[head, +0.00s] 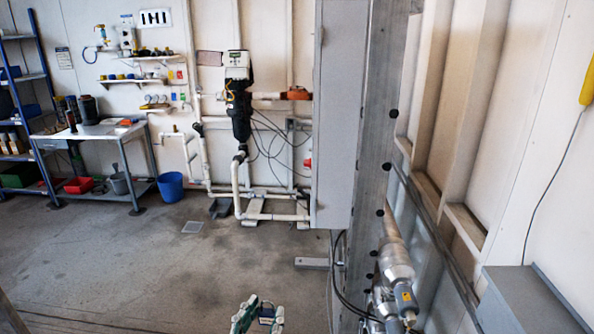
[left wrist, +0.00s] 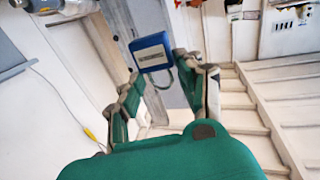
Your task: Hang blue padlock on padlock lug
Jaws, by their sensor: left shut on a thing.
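The blue padlock (left wrist: 151,52) shows in the left wrist view with a pale label on its face. The padlock is held in the air. I cannot make out the padlock lug in either view. My right gripper is in neither view.
A tall grey cabinet (head: 339,110) stands right of centre. Silver piping with a yellow tag (head: 398,275) is at its lower right. A grey box (head: 530,300) is at the bottom right. A workbench (head: 95,133) and blue bucket (head: 170,186) stand at the left. The middle floor is clear.

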